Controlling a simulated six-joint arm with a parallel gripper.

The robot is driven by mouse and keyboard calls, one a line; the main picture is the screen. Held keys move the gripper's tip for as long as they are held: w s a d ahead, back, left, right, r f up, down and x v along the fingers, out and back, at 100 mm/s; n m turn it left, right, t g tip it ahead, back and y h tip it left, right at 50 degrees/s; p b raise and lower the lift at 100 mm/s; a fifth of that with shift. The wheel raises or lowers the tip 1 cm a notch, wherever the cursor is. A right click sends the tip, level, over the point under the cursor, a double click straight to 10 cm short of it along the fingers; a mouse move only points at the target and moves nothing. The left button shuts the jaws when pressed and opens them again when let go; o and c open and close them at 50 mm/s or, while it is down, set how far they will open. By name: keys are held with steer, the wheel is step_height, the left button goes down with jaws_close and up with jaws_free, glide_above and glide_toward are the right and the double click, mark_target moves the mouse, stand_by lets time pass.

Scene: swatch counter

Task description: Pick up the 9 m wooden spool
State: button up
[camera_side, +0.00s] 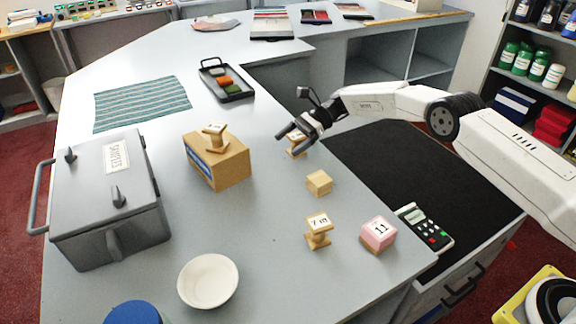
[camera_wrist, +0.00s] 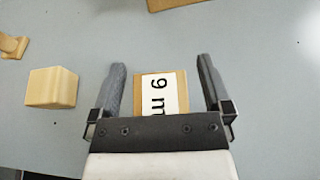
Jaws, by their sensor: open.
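The 9 m wooden spool (camera_wrist: 160,92) shows in the wrist view between my two fingers, with its white "9 m" label facing the camera and its lower part hidden by my gripper body. In the side view the spool (camera_side: 296,151) stands on the grey counter, partly hidden by my gripper (camera_side: 291,141). My gripper (camera_wrist: 162,68) is open, with one finger to each side of the spool and a gap on both sides. I cannot tell how far down the fingers reach beside it.
A plain wooden block (camera_side: 319,183), a 7 m spool (camera_side: 318,230) and a pink-topped block (camera_side: 378,233) stand nearby. A cardboard box (camera_side: 222,165) carries another spool (camera_side: 214,134).

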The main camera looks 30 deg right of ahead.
mark_target(292, 138)
steer(key=c, duration=1.3)
steer(key=shift+r, duration=0.1)
steer(key=shift+s+r, duration=0.1)
steer(key=shift+r, duration=1.5)
steer(key=shift+s+d+r, duration=0.15)
steer(key=shift+s+r, duration=0.5)
steer(key=shift+r, duration=0.15)
steer(key=shift+s+d+r, duration=0.35)
steer(key=shift+s+r, duration=1)
steer(key=shift+s, duration=0.7)
steer(key=shift+s+d+r, duration=0.35)
steer(key=shift+s+r, duration=0.95)
steer(key=shift+s, duration=0.75)
steer(key=shift+s+d+r, duration=0.35)
steer(key=shift+s+r, duration=1)
steer(key=shift+s, duration=0.7)
